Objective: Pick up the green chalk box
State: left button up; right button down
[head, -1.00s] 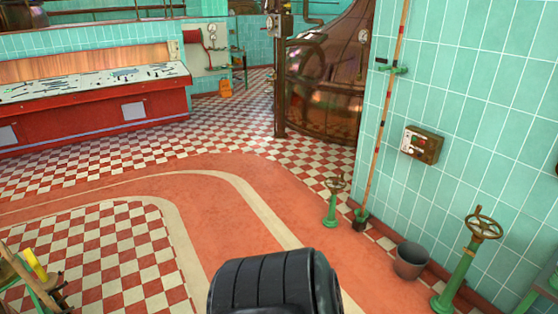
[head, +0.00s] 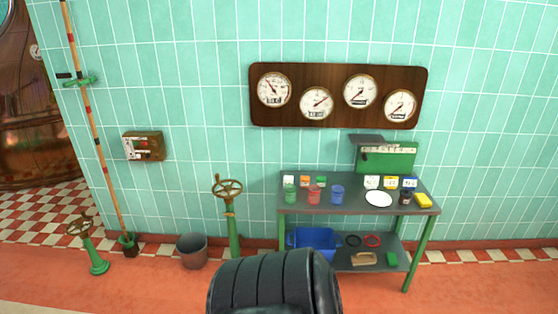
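A small green box (head: 321,181) stands at the back of the grey-topped table (head: 355,207) by the tiled wall. It is at the right end of a row with a white box (head: 289,180) and an orange box (head: 305,181). It looks like the green chalk box, but its label is too small to read. A green block (head: 392,259) also lies on the lower shelf. Neither of my grippers is in view.
Green (head: 290,194), red (head: 314,195) and blue (head: 337,195) cups stand in front of the boxes. A white plate (head: 378,199) and yellow block (head: 423,201) lie further right. A valve stand (head: 232,225) and bucket (head: 192,251) stand left of the table. Red floor lies in front.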

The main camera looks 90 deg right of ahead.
aim_at(321, 180)
jog(key=z, duration=3.1)
jog(key=i+l+u, duration=0.1)
jog(key=i+l, duration=0.5)
jog(key=i+l+u, duration=0.1)
jog(key=i+l, duration=0.5)
jog(key=i+l+u, duration=0.1)
jog(key=i+l, duration=0.6)
jog(key=i+l+u, duration=0.1)
jog(key=i+l, duration=0.5)
jog(key=l, duration=0.15)
